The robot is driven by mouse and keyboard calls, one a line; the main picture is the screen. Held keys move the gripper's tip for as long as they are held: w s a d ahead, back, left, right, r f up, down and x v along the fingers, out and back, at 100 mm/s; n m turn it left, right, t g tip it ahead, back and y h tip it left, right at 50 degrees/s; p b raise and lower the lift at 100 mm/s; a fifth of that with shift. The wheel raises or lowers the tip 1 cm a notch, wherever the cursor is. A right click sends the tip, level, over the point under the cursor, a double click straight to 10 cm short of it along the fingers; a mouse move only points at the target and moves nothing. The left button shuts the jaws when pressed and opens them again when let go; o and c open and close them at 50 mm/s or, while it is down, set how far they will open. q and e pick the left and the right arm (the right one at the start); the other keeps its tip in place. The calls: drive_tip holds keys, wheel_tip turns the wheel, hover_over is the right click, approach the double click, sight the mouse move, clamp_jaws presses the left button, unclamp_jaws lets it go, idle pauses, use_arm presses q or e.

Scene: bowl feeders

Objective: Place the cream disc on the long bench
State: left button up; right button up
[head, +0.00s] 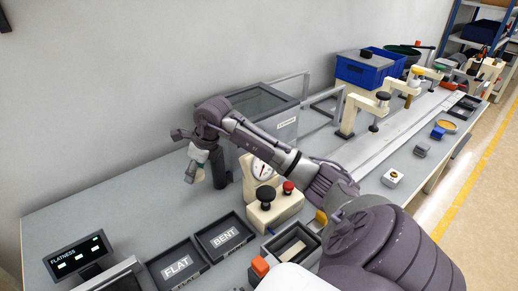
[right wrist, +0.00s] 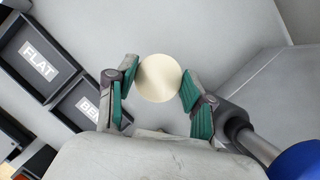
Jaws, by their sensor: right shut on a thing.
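A round cream disc (right wrist: 159,78) sits between the green-padded fingers of my right gripper (right wrist: 160,88) in the right wrist view, held by its edges. My right gripper (head: 197,172) points downward over the left part of the long grey bench (head: 110,205) in the head view, behind the two labelled trays. I cannot make out the disc clearly in the head view. A plain grey surface shows behind the disc; the gap to it is hard to judge. My left gripper is not in view.
Black trays marked FLAT (head: 178,268) and BENT (head: 225,238) lie in front. A dial gauge (head: 265,170) with a cream base stands right of the gripper, before a grey glass-topped box (head: 265,102). A FLATNESS display (head: 78,258) is front left. The back-left bench is clear.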

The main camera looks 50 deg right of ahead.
drive_tip(key=shift+r, duration=0.1)
drive_tip(key=shift+s+a, duration=0.1)
drive_tip(key=shift+a, duration=0.1)
drive_tip(key=p, duration=0.3)
hover_over(171, 227)
drive_tip(key=s, duration=0.1)
drive_tip(key=f, duration=0.7)
drive_tip(key=shift+s+d, duration=0.15)
drive_tip(key=shift+d, duration=0.05)
wheel_tip(171, 227, down, 3)
drive_tip(key=shift+f+p, duration=0.1)
drive_tip(key=shift+p, duration=0.4)
drive_tip(key=shift+f, duration=0.4)
drive_tip(key=shift+f, duration=0.15)
drive_tip(key=o, duration=1)
drive_tip(key=shift+o, duration=0.2)
